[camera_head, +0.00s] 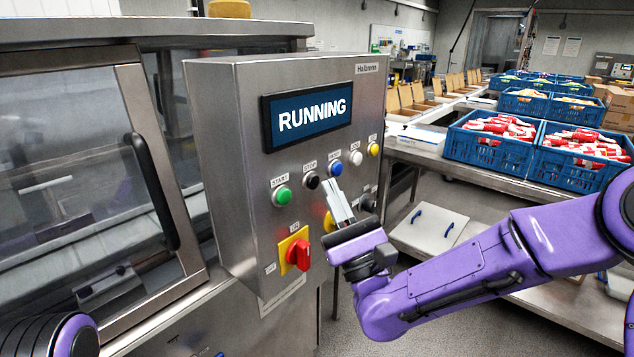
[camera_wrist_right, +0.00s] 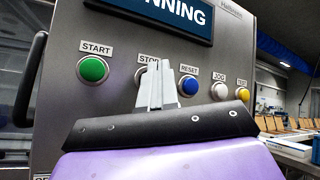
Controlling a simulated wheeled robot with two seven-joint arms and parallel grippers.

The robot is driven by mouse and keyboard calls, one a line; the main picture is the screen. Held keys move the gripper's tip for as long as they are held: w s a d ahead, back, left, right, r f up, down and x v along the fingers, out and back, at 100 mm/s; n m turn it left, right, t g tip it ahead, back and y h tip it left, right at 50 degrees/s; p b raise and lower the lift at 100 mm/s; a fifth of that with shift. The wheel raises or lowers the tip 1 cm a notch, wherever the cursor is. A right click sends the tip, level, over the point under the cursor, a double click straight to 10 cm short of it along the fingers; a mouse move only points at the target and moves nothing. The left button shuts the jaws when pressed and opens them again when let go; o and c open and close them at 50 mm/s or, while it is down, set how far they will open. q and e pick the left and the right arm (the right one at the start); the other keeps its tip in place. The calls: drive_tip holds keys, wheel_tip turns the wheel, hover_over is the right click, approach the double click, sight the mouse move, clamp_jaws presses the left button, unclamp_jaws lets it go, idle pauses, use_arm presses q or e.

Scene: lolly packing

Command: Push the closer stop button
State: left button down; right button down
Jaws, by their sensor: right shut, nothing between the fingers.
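The black stop button (camera_head: 312,180) sits on the steel control panel (camera_head: 232,120), between the green start button (camera_head: 282,195) and the blue reset button (camera_head: 335,168). My right gripper (camera_head: 331,184) is shut and empty, its grey fingertips just right of and slightly below the stop button in the head view. In the right wrist view the fingers (camera_wrist_right: 160,68) cover most of the stop button (camera_wrist_right: 140,76), whose left part shows beside them. I cannot tell whether they touch the panel. The display (camera_head: 307,114) reads RUNNING. My left gripper is out of view.
The white jog button (camera_head: 355,158), the yellow test button (camera_head: 374,149) and a red rotary switch (camera_head: 299,254) are also on the panel. A glazed machine door with a black handle (camera_head: 152,190) is at left. Blue crates (camera_head: 488,148) stand on a table at right.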

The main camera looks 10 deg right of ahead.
drive_tip(key=shift+w+a, duration=0.25)
drive_tip(key=shift+w, duration=0.05)
drive_tip(key=shift+w+a, duration=0.35)
idle(0.9)
idle(0.4)
drive_tip(key=shift+s+d+b, duration=0.35)
drive_tip(key=shift+s+d, duration=0.25)
drive_tip(key=shift+s, duration=0.1)
drive_tip(key=shift+s+d, duration=0.8)
drive_tip(key=shift+s, duration=0.2)
drive_tip(key=shift+s+d, duration=0.75)
drive_tip(key=shift+s, duration=0.25)
